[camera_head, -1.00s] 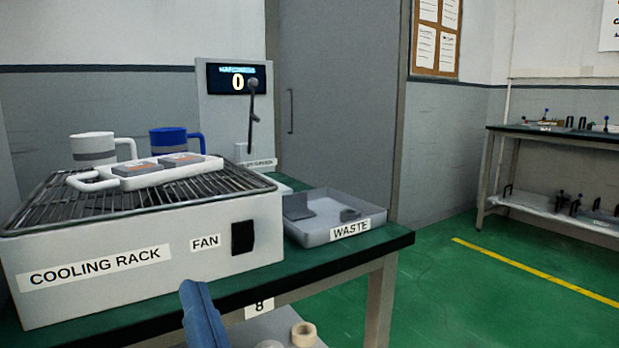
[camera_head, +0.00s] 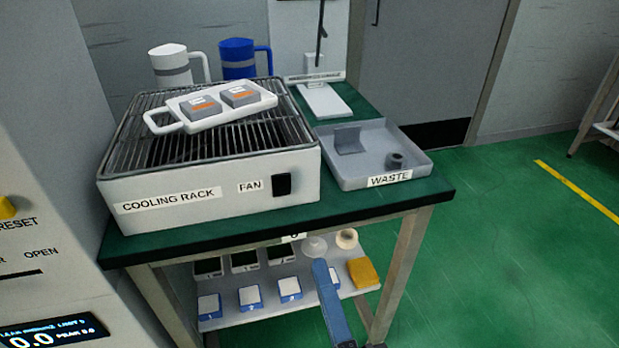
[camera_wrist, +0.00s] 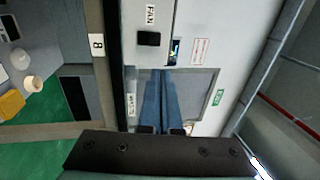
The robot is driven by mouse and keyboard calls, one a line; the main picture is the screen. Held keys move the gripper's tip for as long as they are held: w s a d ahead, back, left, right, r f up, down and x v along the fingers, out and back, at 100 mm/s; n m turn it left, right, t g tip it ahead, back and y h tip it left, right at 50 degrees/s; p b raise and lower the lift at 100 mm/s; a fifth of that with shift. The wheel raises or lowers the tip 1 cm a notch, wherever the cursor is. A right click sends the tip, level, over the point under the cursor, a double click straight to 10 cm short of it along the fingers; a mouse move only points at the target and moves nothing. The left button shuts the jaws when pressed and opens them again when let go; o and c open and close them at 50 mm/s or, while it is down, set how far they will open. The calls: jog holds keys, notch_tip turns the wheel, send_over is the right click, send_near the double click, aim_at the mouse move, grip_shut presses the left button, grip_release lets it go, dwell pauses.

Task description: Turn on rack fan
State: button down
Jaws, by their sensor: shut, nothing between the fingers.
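The cooling rack (camera_head: 225,207) is a pale box with a wire grid on top, standing on the green-topped table. Its front carries a FAN label (camera_head: 251,186) and beside it a black fan switch (camera_head: 282,185). In the wrist view the fan switch (camera_wrist: 149,38) and its label lie ahead of the fingertips. My gripper (camera_head: 320,264) shows as a blue finger below the table's front edge in the head view, apart from the switch. In the wrist view the blue fingers of my gripper (camera_wrist: 162,72) are together with nothing between them. Whether the switch is on is unclear.
A white handled tray (camera_head: 222,118) with two grey blocks sits on the grid. White (camera_head: 170,66) and blue (camera_head: 238,58) mugs stand behind. The waste tray (camera_head: 350,181) is right of the rack. A lower shelf (camera_head: 240,312) holds small items. A panelled device (camera_head: 45,270) stands left.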

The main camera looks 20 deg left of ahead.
aim_at(291, 176)
jog(key=shift+a, duration=0.1)
jog(key=p+x, duration=0.2)
jog(key=x, duration=1.2)
jog(key=shift+f, duration=0.1)
jog(key=shift+w+r+p, duration=0.1)
jog(key=shift+r+p, duration=0.3)
jog(key=shift+p, duration=0.75)
jog(key=p, duration=0.1)
jog(key=g+p, duration=0.1)
jog(key=shift+w+a+r+h+p, duration=0.2)
jog(key=shift+r+h+p, duration=0.05)
jog(key=shift+h+p, duration=0.05)
jog(key=shift+f+b, duration=0.45)
jog(key=shift+b, duration=0.15)
jog(key=shift+s+d, duration=0.1)
